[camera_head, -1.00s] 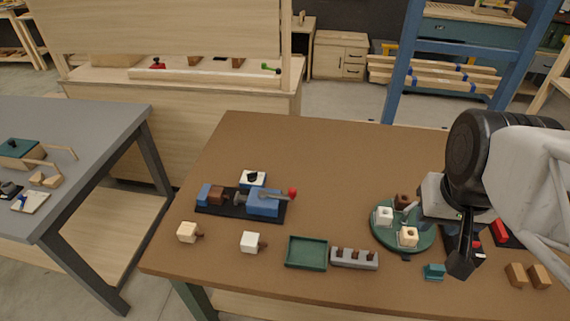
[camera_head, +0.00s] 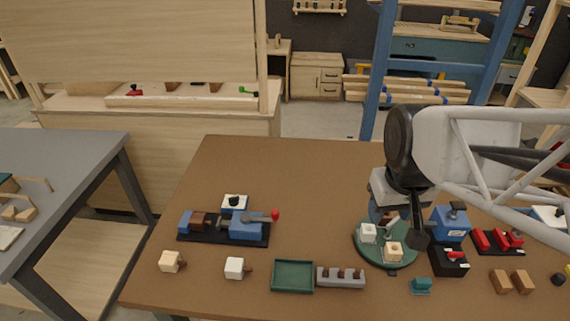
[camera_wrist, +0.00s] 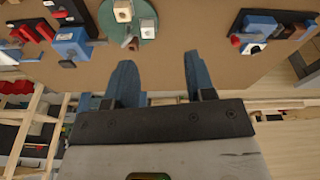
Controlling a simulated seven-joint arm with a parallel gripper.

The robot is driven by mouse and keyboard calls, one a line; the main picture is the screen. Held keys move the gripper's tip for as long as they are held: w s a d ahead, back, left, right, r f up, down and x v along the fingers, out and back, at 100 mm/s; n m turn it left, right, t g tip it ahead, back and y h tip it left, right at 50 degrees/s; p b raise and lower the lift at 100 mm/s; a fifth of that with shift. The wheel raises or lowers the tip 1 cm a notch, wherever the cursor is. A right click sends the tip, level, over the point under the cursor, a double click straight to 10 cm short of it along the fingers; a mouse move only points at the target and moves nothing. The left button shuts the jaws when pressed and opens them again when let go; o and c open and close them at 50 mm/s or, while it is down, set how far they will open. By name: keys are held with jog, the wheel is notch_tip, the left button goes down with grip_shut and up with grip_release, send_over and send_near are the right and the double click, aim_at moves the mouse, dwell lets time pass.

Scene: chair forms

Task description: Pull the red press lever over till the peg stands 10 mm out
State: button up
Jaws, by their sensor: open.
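A grey lever with a red knob (camera_head: 276,215) is on a blue block (camera_head: 245,226) on a black base at the left of the brown table in the head view. A brown block (camera_head: 199,220) sits at the left of this base. The red knob (camera_wrist: 236,41) also shows at the right of the wrist view. I cannot make out how far any peg stands out. My gripper (camera_wrist: 158,60) is open with nothing between its fingers. In the head view it hangs over the round green plate's right side, well right of the lever.
The round green plate (camera_head: 371,257) carries small blocks. A green tray (camera_head: 293,289) and a grey rack (camera_head: 341,283) stand in front. Blue and red fixtures (camera_head: 497,241) stand at the right. The table's middle back is clear.

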jog(key=w+a+f+n+g, duration=0.1)
jog(key=w+a+f+n, duration=0.45)
jog(key=w+a, duration=0.6)
jog(key=n+g, duration=0.1)
jog(key=n, duration=0.2)
send_over(275, 211)
notch_tip(275, 211, down, 10)
jog(key=shift+f, duration=0.15)
jog(key=shift+f, duration=0.1)
jog(key=shift+f, duration=3.8)
grip_shut()
